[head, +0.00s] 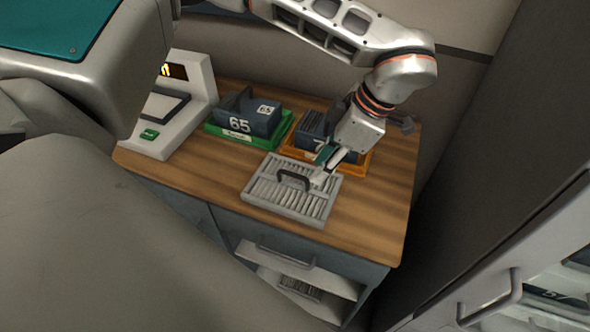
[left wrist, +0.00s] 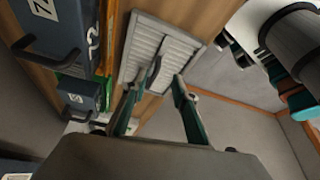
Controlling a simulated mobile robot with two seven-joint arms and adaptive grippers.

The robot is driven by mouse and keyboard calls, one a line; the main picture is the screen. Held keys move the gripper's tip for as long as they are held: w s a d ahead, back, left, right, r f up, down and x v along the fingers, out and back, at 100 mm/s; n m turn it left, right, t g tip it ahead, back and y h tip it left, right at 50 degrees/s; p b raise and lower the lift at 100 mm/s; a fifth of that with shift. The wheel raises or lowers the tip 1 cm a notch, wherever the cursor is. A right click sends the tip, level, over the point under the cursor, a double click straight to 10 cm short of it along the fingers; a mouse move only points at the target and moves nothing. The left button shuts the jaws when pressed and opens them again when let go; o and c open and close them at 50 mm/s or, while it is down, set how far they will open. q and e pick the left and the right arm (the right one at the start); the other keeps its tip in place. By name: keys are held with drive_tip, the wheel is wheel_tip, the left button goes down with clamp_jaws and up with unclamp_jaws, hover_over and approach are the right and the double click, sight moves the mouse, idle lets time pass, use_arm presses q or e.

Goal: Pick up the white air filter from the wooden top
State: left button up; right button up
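The white air filter (head: 268,193) lies flat on the wooden top (head: 372,215). It is a slatted panel with a dark upright handle (head: 294,178). It also shows in the left wrist view (left wrist: 186,48), with its handle (left wrist: 153,73) between the fingers in the picture. My left gripper (head: 323,169) is over the filter's right side, close to the handle. Its teal fingers are apart in the left wrist view (left wrist: 155,92), and nothing is clamped between them. I cannot tell whether a fingertip touches the filter. My right gripper is not in view.
Behind the filter, a dark box marked 65 (head: 247,113) sits in a green tray (head: 221,131); another dark box (head: 313,128) sits in an orange tray (head: 357,162). A white device (head: 190,120) stands left. The wooden top is clear at front right. A cabinet (head: 545,262) stands right.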

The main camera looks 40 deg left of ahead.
sight(293, 182)
use_arm(q)
drive_tip(key=shift+x, duration=0.85)
drive_tip(key=x, duration=0.5)
drive_tip(key=shift+w, duration=0.25)
clamp_jaws()
